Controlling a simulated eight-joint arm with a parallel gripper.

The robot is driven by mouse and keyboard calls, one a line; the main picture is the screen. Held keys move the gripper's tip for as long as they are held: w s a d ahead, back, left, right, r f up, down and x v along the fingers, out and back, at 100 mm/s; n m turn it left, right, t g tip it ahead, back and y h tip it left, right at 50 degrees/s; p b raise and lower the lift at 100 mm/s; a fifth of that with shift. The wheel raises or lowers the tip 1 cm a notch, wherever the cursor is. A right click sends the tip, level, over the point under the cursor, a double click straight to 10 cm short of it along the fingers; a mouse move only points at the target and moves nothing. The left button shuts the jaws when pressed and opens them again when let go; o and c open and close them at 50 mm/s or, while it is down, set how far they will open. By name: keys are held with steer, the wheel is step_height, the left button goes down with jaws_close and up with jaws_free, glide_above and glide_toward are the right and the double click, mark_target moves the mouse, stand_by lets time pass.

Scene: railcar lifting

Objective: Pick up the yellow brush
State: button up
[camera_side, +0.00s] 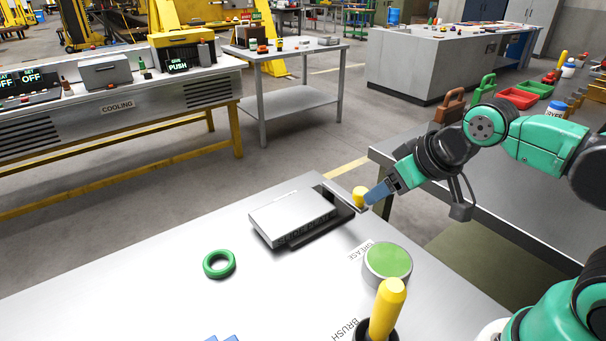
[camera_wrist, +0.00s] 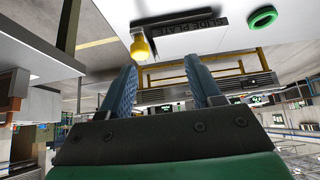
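The yellow brush (camera_side: 386,312) stands handle up in a dark holder at the bottom of the side view, next to the word BRUSH. Its lower end is hidden in the holder. My gripper (camera_side: 372,196) has blue fingers and is well behind the brush, over the far right edge of the steel table. In the wrist view my gripper (camera_wrist: 162,68) is open, with nothing between its fingers. A second yellow knob-like piece (camera_side: 359,197) is close to my fingertips in the side view. It also shows beyond the fingers in the wrist view (camera_wrist: 140,48).
A round grease tin (camera_side: 388,264) with a green top stands between my gripper and the brush. A silver plate block (camera_side: 292,216) and a green ring (camera_side: 219,264) lie to the left. A side bench (camera_side: 480,190) holds red and green bins (camera_side: 517,97).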

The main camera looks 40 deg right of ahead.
mark_target(395, 286)
steer(key=shift+o, duration=0.5)
steer(key=shift+a, duration=0.1)
steer(key=s+a+m+g, duration=0.1)
steer(key=s+a+g, duration=0.1)
steer(key=s+a, duration=0.1)
steer(key=s+a+m+g, duration=0.1)
steer(key=s+a+g, duration=0.1)
steer(key=s+a, duration=0.2)
steer(key=s+a+r+m+g, duration=0.1)
steer(key=s+a+m+g, duration=0.1)
steer(key=s+a+g, duration=0.1)
steer(key=shift+s+a+r, duration=0.1)
steer(key=shift+s+a, duration=0.15)
steer(key=shift+a, duration=0.65)
steer(key=shift+s, duration=0.15)
steer(key=shift+m, duration=0.3)
steer(key=shift+f, duration=2.75)
jaws_close()
